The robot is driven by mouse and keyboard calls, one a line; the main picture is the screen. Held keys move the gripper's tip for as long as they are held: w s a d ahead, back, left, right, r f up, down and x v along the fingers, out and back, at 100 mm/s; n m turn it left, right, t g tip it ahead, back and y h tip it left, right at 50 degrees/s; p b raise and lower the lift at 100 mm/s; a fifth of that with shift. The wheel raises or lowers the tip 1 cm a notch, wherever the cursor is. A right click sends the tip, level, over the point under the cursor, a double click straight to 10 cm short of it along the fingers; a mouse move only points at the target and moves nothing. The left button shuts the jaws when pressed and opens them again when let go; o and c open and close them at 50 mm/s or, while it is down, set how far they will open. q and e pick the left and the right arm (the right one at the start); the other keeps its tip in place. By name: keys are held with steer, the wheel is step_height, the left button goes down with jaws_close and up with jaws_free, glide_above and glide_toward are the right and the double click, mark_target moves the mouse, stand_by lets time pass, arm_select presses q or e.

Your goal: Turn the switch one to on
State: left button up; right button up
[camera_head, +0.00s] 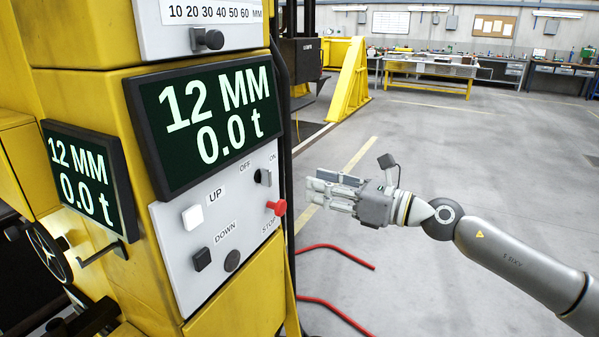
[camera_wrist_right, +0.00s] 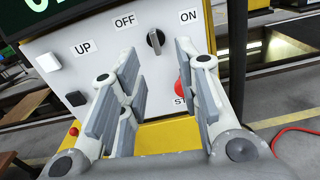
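The switch (camera_head: 263,177) is a dark rotary knob at the upper right of the light grey control panel (camera_head: 178,246), between the OFF and ON labels. In the right wrist view the switch (camera_wrist_right: 156,41) shows between the fingers, farther off on the panel; I cannot tell exactly which label it points to. My right gripper (camera_head: 322,190) is to the right of the panel, apart from it. In the right wrist view its fingers (camera_wrist_right: 158,75) are spread with nothing between them. My left gripper is in neither view.
A red STOP button (camera_head: 277,208) sits just below the switch. White UP (camera_head: 193,217) and black DOWN (camera_head: 202,259) buttons are to the left. A display (camera_head: 210,122) above reads 12 MM, 0.0 t. Open floor extends right.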

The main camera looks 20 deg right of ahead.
mark_target(271, 173)
steer(key=shift+n, duration=0.5)
steer(key=p+x, duration=0.1)
steer(key=x, duration=0.2)
steer(key=p+x, duration=0.2)
steer(key=x, duration=0.2)
steer(key=p+x, duration=0.2)
steer(key=x, duration=0.1)
steer(key=shift+s+a+r, duration=0.2)
steer(key=shift+a+r, duration=0.2)
steer(key=shift+w+a, duration=0.15)
jaws_close()
